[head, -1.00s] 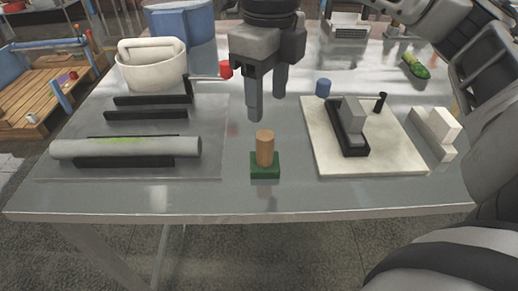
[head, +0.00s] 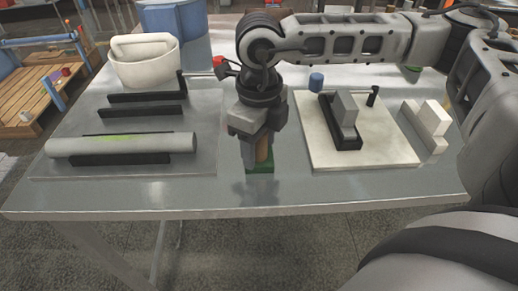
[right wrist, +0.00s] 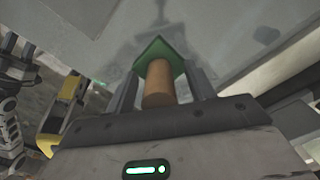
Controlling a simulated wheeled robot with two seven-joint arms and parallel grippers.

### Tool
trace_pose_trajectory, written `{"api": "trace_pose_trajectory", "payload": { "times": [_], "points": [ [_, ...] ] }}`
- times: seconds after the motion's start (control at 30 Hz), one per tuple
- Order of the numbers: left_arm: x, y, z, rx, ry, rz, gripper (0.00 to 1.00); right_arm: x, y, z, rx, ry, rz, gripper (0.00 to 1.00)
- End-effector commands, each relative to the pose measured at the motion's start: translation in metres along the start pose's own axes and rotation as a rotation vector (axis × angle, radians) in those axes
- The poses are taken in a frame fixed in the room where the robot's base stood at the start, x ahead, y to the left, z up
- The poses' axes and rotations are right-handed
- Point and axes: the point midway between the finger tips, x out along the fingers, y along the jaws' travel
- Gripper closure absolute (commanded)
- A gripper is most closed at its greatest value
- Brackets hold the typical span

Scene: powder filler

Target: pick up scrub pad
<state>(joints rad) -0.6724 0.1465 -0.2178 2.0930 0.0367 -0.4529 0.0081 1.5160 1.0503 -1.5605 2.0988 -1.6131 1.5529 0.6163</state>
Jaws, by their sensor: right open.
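The scrub pad (head: 261,169) is a green square pad with an upright wooden handle (head: 264,149). It rests on the metal table near the front edge, partly hidden behind my gripper in the head view. My right gripper (head: 255,160) points down over it, with its fingers around the handle. In the right wrist view, the handle (right wrist: 158,84) stands between the two open fingers, and the green pad (right wrist: 160,52) lies beyond it.
On the left, a grey tube (head: 120,145) lies on a black rack on a grey plate (head: 200,165). On the right, a pale board (head: 380,158) holds a black holder with a grey block (head: 345,110). A white bucket (head: 145,65) stands at the back left.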

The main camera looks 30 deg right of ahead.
Motion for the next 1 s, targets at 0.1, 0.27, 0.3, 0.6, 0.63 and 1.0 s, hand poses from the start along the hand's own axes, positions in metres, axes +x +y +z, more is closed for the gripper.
{"api": "trace_pose_trajectory", "payload": {
  "times": [0.1, 0.27, 0.3, 0.6, 0.63, 1.0],
  "points": [
    [0.001, 0.000, 0.001, 0.000, -0.002, 0.000, 0.64, 0.000, 0.000, 0.000, 0.001, 0.000, 0.000, 0.46],
    [0.001, 0.000, 0.001, 0.000, -0.001, 0.000, 0.64, 0.000, 0.000, 0.000, 0.001, 0.000, 0.000, 0.85],
    [0.001, 0.000, 0.001, 0.000, -0.001, 0.000, 0.64, 0.000, 0.000, 0.000, 0.001, 0.000, 0.000, 0.94],
    [0.001, 0.000, 0.001, 0.000, 0.000, 0.001, 0.64, -0.001, 0.000, 0.000, 0.001, -0.001, 0.000, 0.94],
    [0.001, 0.000, 0.000, 0.000, 0.000, 0.001, 0.64, -0.002, 0.000, 0.000, 0.001, -0.002, 0.000, 0.94],
    [0.002, 0.000, 0.000, -0.002, 0.006, 0.002, 0.64, -0.044, 0.002, -0.010, 0.002, -0.005, 0.001, 0.94]
  ]
}}
